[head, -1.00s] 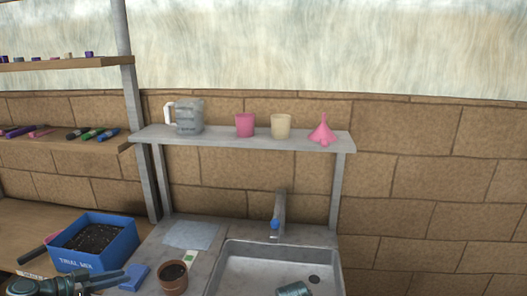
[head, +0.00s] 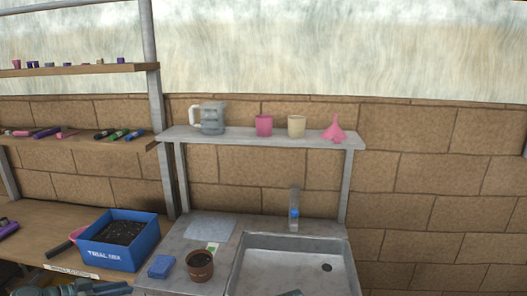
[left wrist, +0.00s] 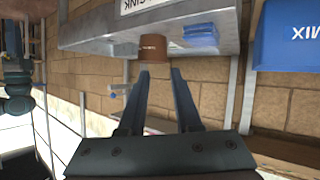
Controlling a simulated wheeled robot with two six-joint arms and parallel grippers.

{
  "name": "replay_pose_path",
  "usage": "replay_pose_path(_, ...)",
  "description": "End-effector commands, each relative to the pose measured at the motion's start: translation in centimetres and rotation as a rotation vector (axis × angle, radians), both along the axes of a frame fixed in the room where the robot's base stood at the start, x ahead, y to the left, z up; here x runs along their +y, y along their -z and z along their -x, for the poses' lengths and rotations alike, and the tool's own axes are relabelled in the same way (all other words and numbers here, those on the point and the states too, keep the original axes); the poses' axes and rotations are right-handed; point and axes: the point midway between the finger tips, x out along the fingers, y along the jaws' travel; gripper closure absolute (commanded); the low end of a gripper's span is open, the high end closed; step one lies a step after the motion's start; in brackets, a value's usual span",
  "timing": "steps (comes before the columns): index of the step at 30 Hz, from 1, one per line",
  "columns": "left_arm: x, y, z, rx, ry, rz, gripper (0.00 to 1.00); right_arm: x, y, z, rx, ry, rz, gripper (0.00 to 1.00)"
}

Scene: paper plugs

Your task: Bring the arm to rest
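My left gripper (head: 105,288) shows at the bottom left edge of the head view, in front of the worktop and mostly cut off. In the left wrist view, which looks upside down, its two dark fingers (left wrist: 160,75) stand apart with nothing between them. A brown pot (left wrist: 153,47) shows beyond the fingertips, apart from them. Part of my other arm (left wrist: 17,75) shows at the left of that view; whether its gripper is open or shut is not clear.
A blue soil box (head: 122,262), a blue sponge (head: 161,267) and the brown pot (head: 200,266) stand near the sink (head: 258,270). A shelf (head: 255,136) behind holds a grey jug (head: 212,118), a pink cup (head: 264,125), a cream cup (head: 296,126) and a pink funnel (head: 334,129).

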Motion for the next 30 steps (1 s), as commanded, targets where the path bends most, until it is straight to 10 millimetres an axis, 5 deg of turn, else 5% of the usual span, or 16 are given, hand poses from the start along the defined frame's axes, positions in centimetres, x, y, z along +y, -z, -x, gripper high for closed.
replay_pose_path(8, -4.1, 1.3, -0.8, 0.117, 0.044, 0.009, 0.68, 0.0, -0.3, 0.0, 0.0, 0.0, 0.0, 0.5)
replay_pose_path(14, -9.0, 2.9, -1.2, 0.265, 0.087, 0.003, 0.68, 0.0, -0.6, 0.0, 0.0, 0.0, 0.0, 0.5)
replay_pose_path(20, -16.3, 5.2, -0.6, 0.486, 0.129, -0.045, 0.68, 0.0, -1.1, 0.0, 0.0, 0.0, 0.0, 0.5)
replay_pose_path(30, -28.9, 8.8, 4.2, 0.883, 0.072, -0.319, 0.68, 0.0, -2.2, 0.0, 0.0, 0.0, 0.0, 0.5)
